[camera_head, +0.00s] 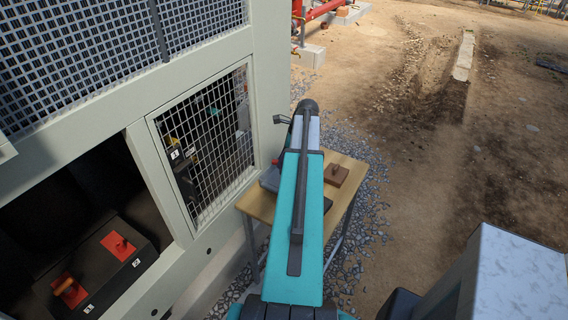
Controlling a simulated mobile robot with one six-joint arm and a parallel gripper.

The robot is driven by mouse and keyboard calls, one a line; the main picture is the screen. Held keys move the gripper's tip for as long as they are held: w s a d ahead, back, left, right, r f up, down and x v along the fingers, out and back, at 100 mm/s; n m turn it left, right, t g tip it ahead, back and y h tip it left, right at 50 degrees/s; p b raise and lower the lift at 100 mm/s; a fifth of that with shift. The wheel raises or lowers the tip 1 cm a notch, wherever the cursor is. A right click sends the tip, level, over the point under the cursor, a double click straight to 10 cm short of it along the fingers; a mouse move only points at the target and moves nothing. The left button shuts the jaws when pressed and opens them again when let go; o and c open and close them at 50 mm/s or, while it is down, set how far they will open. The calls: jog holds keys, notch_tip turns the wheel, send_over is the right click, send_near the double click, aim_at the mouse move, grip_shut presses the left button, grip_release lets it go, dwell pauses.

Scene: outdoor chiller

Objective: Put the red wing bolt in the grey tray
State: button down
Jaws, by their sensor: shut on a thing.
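A grey tray (269,180) lies on the left side of the wooden table, partly hidden behind my arm. A small red thing (276,162) shows at the tray's far edge, against my arm. It may be the red wing bolt, but it is too small to tell, and I cannot tell whether it is held or resting. My teal arm reaches out over the table. My gripper is hidden behind the arm, so its fingers and anything between them do not show.
A brown block with a peg (336,174) sits on the table (349,162). A dark object shows beside my arm. A mesh-fronted cabinet (205,140) borders the table's left.

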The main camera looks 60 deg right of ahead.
jog(key=shift+f, duration=0.15)
jog(key=shift+f+p, duration=0.7)
jog(key=shift+f, duration=1.2)
jog(key=shift+f, duration=0.15)
jog(key=c, duration=1.6)
grip_release()
jog(key=shift+r, duration=0.25)
jog(key=shift+b+v, duration=2.2)
jog(key=shift+v, duration=3.8)
jog(key=shift+f, duration=0.1)
